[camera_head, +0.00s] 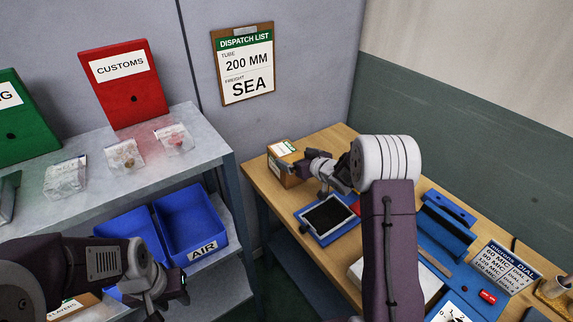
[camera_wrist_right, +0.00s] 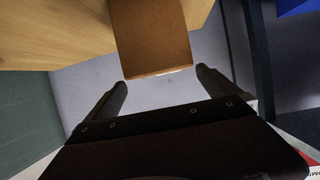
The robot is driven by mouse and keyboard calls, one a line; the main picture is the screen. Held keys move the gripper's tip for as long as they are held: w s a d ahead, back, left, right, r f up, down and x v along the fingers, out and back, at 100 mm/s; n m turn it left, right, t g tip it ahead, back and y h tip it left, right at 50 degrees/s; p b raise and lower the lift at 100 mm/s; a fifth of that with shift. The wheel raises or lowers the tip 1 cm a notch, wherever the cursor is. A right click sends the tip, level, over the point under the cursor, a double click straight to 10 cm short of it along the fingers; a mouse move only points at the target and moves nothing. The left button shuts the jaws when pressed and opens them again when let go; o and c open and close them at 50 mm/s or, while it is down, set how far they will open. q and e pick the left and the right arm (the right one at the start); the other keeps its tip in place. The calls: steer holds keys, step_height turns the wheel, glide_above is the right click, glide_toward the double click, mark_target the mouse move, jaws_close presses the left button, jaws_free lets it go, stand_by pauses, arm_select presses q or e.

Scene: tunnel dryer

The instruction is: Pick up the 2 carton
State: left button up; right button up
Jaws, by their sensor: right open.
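A small brown carton (camera_head: 283,175) with a green-and-white label on top stands at the far left corner of the wooden table. The label's text is too small to read. My right gripper (camera_head: 314,165) is right beside the carton, on its right in the head view. In the right wrist view, the carton (camera_wrist_right: 152,38) is ahead of my right gripper (camera_wrist_right: 163,88), whose two fingers are apart with nothing between them. My left gripper (camera_head: 172,294) hangs low at the left, near the blue bins; its jaw gap is not clear.
The wooden table (camera_head: 262,187) also bears a blue-framed device (camera_head: 327,217), blue fixtures (camera_head: 440,230) and a dial sign (camera_head: 504,268). A grey shelf (camera_head: 95,185) with bags and blue bins (camera_head: 190,222) stands left. Another labelled carton (camera_head: 88,300) is partly hidden by my left arm.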

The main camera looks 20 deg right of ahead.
mark_target(288, 153)
steer(key=shift+w+a+f, duration=0.1)
steer(key=shift+w+f, duration=0.2)
steer(key=shift+w, duration=0.3)
steer(key=x, duration=0.4)
steer(key=shift+w+a+f+p, duration=0.1)
steer(key=shift+w+a+p, duration=0.1)
steer(key=shift+a+p, duration=0.1)
steer(key=shift+w+f, duration=0.15)
steer(key=shift+w, duration=0.15)
steer(key=shift+s, duration=0.1)
steer(key=c, duration=1.8)
steer(key=shift+r, duration=0.2)
steer(key=shift+c, duration=1)
steer(key=shift+r, duration=0.1)
